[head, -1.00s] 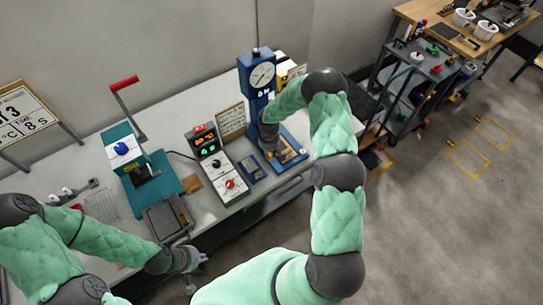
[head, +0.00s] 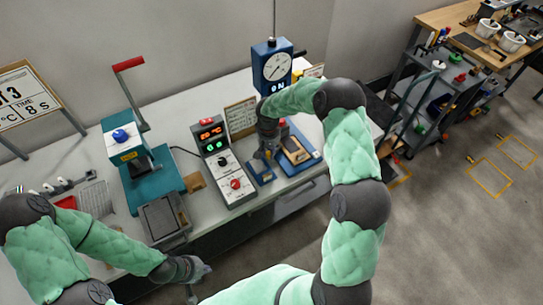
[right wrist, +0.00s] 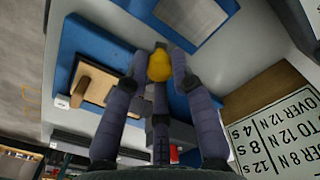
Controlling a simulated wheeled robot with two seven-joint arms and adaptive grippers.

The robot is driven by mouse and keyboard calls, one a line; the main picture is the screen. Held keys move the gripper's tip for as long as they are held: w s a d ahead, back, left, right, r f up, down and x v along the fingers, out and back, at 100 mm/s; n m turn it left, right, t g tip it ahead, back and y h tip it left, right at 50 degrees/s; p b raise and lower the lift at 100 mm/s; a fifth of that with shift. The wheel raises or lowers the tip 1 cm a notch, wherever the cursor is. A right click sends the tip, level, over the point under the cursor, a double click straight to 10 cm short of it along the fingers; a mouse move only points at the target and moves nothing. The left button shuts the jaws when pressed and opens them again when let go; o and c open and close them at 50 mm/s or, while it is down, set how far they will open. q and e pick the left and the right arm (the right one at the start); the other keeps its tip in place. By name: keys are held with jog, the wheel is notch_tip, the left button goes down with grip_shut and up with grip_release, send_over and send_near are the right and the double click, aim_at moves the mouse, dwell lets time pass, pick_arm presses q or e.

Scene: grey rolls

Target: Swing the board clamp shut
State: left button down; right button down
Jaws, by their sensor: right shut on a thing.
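The blue press stand (head: 272,66) with a round dial stands at the back of the bench. Its blue base (head: 306,162) carries a tan board (head: 294,150), also visible in the right wrist view (right wrist: 98,84). My right gripper (head: 266,152) is low, at the left of this base. In the right wrist view its fingers (right wrist: 160,68) are closed around a yellow knob (right wrist: 160,66). What the knob joins is hidden, so I cannot make out the clamp's arm. My left gripper (head: 200,277) hangs empty by the bench's front edge, fingers apart.
A grey control box (head: 226,172) with lit displays stands left of my right gripper. A small blue frame (head: 259,174) lies beside the gripper. A teal press (head: 128,150) with a raised red-handled lever and a sign card (head: 240,118) stand nearby.

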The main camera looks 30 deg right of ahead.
jog(key=shift+w+a+m+b, duration=0.15)
jog(key=shift+w+m+b, duration=0.25)
jog(key=shift+m, duration=0.4)
jog(key=c, duration=1)
grip_release()
jog(key=shift+c, duration=0.2)
jog(key=shift+r, duration=0.1)
notch_tip(320, 180, up, 12)
jog(key=shift+f, duration=0.2)
